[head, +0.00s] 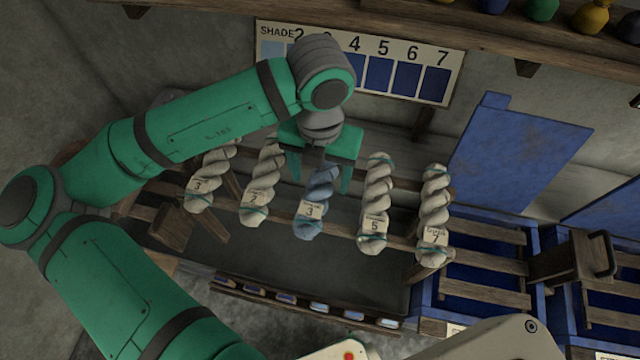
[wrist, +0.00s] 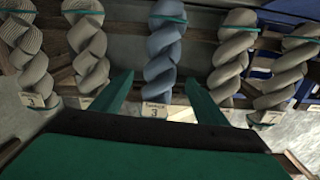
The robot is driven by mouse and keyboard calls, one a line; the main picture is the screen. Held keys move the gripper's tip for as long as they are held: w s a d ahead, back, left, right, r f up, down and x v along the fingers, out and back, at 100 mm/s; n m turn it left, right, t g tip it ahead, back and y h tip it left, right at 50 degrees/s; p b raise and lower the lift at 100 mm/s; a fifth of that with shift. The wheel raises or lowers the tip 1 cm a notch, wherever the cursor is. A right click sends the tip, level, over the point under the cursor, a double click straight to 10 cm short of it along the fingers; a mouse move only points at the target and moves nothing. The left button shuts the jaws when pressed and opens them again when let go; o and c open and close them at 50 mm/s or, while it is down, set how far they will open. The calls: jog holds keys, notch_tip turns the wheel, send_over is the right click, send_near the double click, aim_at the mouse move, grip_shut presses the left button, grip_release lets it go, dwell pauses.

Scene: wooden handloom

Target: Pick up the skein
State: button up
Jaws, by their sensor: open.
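Several twisted skeins lie side by side across wooden rails, each with a numbered tag. The middle one is a blue skein (head: 317,200) tagged 3; it also shows in the wrist view (wrist: 163,50). The others are off-white: one at the far left (head: 212,175) tagged 3, one tagged 2 (head: 264,185), one tagged 5 (head: 376,200) and one tagged 7 (head: 434,210). My gripper (head: 318,185) is open above the blue skein. In the wrist view its fingers (wrist: 160,95) lie on either side of the blue skein, with nothing gripped. Contact cannot be told.
A shade chart (head: 408,75) hangs on the wall behind. Blue vats with wooden slats (head: 485,262) stand at the right, below a blue panel (head: 515,155). A shelf with coloured jars (head: 541,8) runs along the top right. A row of small samples (head: 319,307) lies in front.

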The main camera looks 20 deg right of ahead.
aim_at(320, 183)
jog(key=shift+f, duration=1.6)
jog(key=c, duration=1.2)
jog(key=shift+c, duration=0.2)
jog(key=shift+r, duration=0.15)
